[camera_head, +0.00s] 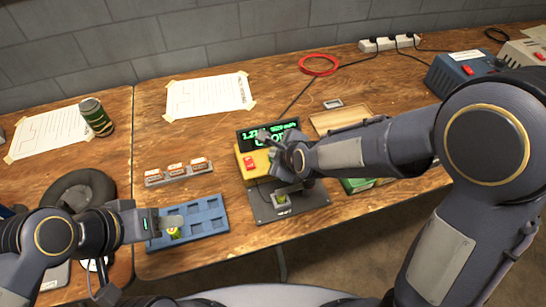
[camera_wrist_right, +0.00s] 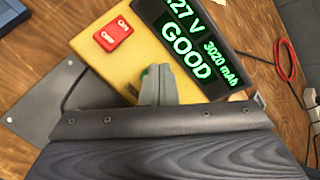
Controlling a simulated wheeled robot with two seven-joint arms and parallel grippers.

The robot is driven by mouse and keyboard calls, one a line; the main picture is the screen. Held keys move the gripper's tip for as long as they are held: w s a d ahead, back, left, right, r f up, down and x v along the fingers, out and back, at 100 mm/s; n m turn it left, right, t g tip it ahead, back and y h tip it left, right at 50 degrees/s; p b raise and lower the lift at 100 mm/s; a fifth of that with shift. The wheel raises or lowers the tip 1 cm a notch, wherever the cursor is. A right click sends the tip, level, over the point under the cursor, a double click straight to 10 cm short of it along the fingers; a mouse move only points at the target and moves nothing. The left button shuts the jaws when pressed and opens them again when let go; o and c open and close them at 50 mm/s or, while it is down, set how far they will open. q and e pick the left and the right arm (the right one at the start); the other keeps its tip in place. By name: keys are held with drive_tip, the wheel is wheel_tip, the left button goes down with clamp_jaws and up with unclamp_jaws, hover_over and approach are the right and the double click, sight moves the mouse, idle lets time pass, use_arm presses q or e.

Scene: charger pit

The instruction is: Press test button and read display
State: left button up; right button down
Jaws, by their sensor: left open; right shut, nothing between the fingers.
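The yellow tester (camera_head: 247,164) stands on the table with a red ON/OFF switch (camera_wrist_right: 114,34). Its black display (camera_head: 255,136) is lit green; the wrist view of the display (camera_wrist_right: 190,45) shows "GOOD", "3020 mAh" and a cut-off "27 V". My right gripper (camera_wrist_right: 157,82) is shut and empty, its fingertips over the tester just below the display. A bit of green (camera_wrist_right: 143,73) shows beside the fingertips, mostly hidden; I cannot tell whether they touch it. A cell (camera_head: 282,199) sits on the dark plate (camera_head: 262,211). My left gripper (camera_head: 172,222) is open over the blue tray.
The blue tray (camera_head: 213,232) has several square pockets and a green-yellow cell (camera_head: 174,234) near my left gripper. A grey rack (camera_head: 179,174) with red-white pieces lies behind it. A can (camera_head: 96,117), paper sheets (camera_head: 208,95), wooden tray (camera_head: 338,117) and red cable (camera_head: 319,65) lie further back.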

drive_tip(key=shift+f, duration=0.3)
drive_tip(key=shift+r, duration=0.1)
idle(0.4)
drive_tip(key=shift+r+p, duration=0.55)
drive_tip(key=shift+r, duration=0.2)
wheel_tip(320, 180, up, 5)
drive_tip(key=p, duration=0.4)
drive_tip(key=shift+p, duration=0.35)
idle(0.4)
